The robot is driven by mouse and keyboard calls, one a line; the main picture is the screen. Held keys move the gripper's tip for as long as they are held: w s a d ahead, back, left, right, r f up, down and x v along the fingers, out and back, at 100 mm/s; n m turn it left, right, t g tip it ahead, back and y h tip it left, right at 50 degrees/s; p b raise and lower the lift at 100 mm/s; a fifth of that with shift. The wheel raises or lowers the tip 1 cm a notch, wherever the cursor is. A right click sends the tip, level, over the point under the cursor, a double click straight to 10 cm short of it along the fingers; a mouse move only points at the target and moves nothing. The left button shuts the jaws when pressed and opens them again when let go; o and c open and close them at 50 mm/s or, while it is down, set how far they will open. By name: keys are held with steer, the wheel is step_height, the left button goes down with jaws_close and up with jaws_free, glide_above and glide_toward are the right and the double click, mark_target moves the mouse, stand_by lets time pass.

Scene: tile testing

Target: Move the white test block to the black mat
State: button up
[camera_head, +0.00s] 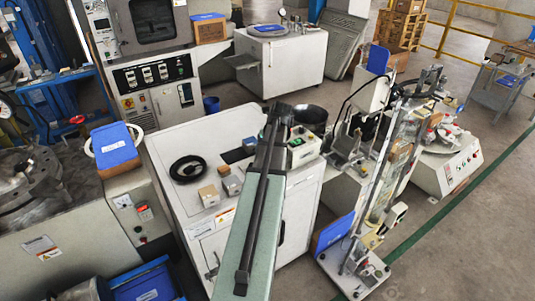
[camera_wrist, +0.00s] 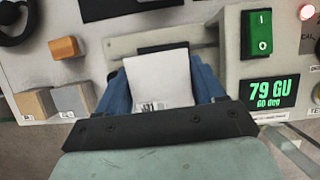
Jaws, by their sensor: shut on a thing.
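The white test block (camera_wrist: 160,78) is between the blue fingers of my gripper (camera_wrist: 158,88) in the wrist view. It stands in front of a pale grey ledge with a dark strip behind it; I cannot tell whether it touches anything below. The black mat (camera_wrist: 125,7) shows partly at the top of the wrist view, left of the block. In the head view the mat (camera_head: 236,155) lies flat on the white cabinet top, just left of my arm.
A gloss meter (camera_wrist: 262,60) at right reads 79 GU, 60 deg. An orange-brown block (camera_wrist: 64,47), a tan block (camera_wrist: 36,104) and a grey block (camera_wrist: 72,100) stand at left. A black ring (camera_head: 187,168) lies further left. The white cabinet top (camera_head: 180,140) has free room.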

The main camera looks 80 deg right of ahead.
step_height(320, 180, up, 4)
steer(key=shift+r, duration=0.1)
steer(key=shift+w+r, duration=0.15)
steer(key=shift+w, duration=0.05)
steer(key=w+d+f+n+y, duration=0.1)
steer(key=w+n, duration=0.3)
steer(key=w, duration=0.4)
steer(key=w+d+f+n+t+y, duration=0.1)
steer(key=w+d+f+n+y, duration=0.1)
steer(key=w+n, duration=0.3)
steer(key=shift+w+d+f, duration=0.2)
steer(key=shift+w+f, duration=0.65)
steer(key=shift+w, duration=0.7)
steer(key=shift+f, duration=0.1)
steer(key=shift+f, duration=3.05)
steer(key=shift+f, duration=0.3)
steer(key=o, duration=1.4)
